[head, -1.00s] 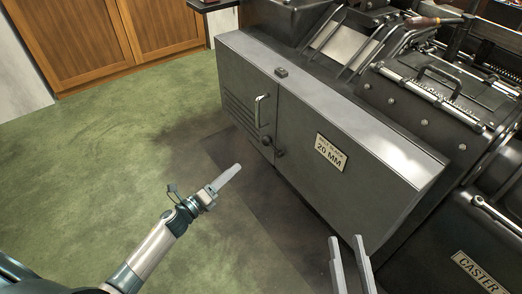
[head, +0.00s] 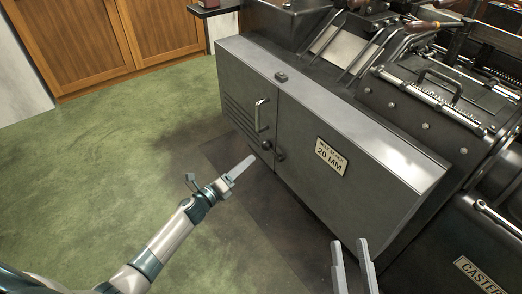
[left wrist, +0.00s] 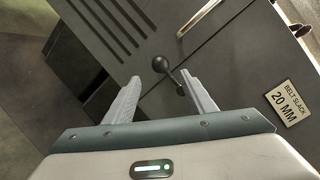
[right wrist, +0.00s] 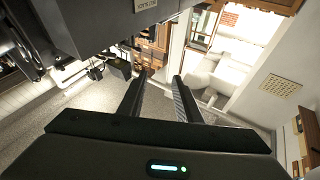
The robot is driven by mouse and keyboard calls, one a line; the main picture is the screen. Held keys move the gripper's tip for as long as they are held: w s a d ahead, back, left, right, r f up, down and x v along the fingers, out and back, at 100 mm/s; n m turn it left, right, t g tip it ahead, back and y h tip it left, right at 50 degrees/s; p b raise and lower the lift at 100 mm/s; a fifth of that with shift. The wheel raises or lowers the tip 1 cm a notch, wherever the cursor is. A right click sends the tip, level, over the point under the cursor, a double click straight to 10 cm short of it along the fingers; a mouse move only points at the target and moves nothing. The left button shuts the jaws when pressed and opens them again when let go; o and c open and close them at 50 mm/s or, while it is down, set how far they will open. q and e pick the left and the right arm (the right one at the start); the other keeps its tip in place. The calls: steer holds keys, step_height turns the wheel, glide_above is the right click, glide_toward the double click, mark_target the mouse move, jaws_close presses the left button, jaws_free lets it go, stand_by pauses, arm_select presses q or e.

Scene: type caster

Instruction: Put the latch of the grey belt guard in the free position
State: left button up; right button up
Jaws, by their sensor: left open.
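The grey belt guard (head: 305,110) is a box with a door, a bar handle (head: 260,115) and a plate reading "BELT SLACK 20 MM". Its latch (head: 267,145) is a short dark lever with a ball knob, low by the door seam. In the left wrist view the latch (left wrist: 161,65) shows its ball up and left of its pivot. My left gripper (head: 245,164) is open, just in front of and below the latch. In the left wrist view the ball appears between its fingertips (left wrist: 160,76); contact is not visible. My right gripper (head: 350,242) is open and empty, near the guard's lower right.
The caster (head: 440,100), with levers and rods, stands behind and right of the guard. A small block (head: 281,76) is on the guard's top edge. The green floor (head: 120,140) is clear on the left, before the wooden cabinet (head: 90,45).

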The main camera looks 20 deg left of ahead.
mark_target(272, 151)
arm_select(q)
steer(key=b+x, duration=0.1)
steer(key=x, duration=0.9)
steer(key=shift+b, duration=0.3)
arm_select(e)
steer(key=shift+s+d+r+t+y, duration=0.15)
steer(key=shift+s+r+t, duration=0.15)
steer(key=shift+r+t, duration=0.4)
steer(key=shift+s+d+r+t+y, duration=0.1)
steer(key=shift+s+d+r+t, duration=0.2)
steer(key=shift+r, duration=0.55)
steer(key=shift+s+d+r+t+y, duration=0.15)
steer(key=shift+s+r+t, duration=0.15)
steer(key=shift+r+t, duration=0.4)
steer(key=shift+a+r, duration=0.1)
arm_select(q)
jaws_close()
